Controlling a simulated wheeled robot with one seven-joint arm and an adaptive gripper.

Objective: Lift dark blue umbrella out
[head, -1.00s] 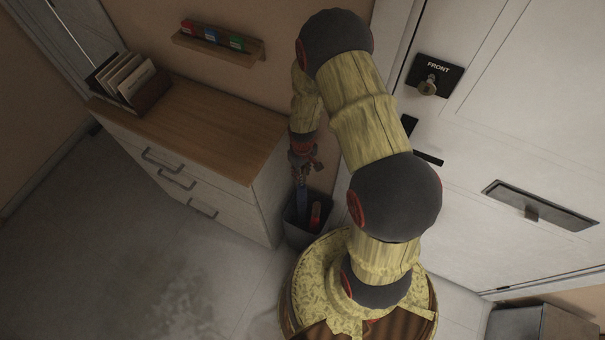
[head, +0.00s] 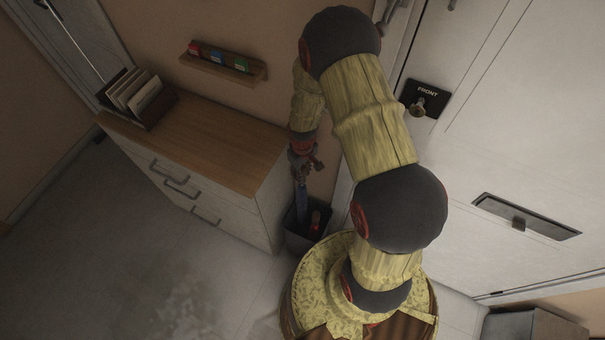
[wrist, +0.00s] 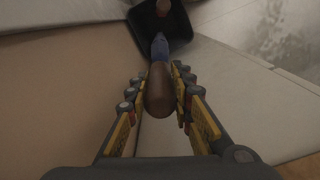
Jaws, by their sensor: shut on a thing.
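The dark blue umbrella (head: 301,196) stands upright, its lower part inside a dark bin (head: 302,243) between the cabinet and the door. My gripper (head: 303,166) is above the bin, shut on the umbrella's brown handle. In the wrist view the rounded brown handle (wrist: 160,92) sits between the two fingers, and the blue umbrella canopy (wrist: 160,46) runs down toward the bin (wrist: 176,46). A red item (head: 315,222) is also in the bin, beside the umbrella. The umbrella's lower end is hidden in the bin.
A white cabinet with a wooden top (head: 205,145) stands left of the bin, with a letter holder (head: 137,97) on it. A small wall shelf (head: 222,65) holds coloured items. The door (head: 500,150) is on the right. The floor at left is open.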

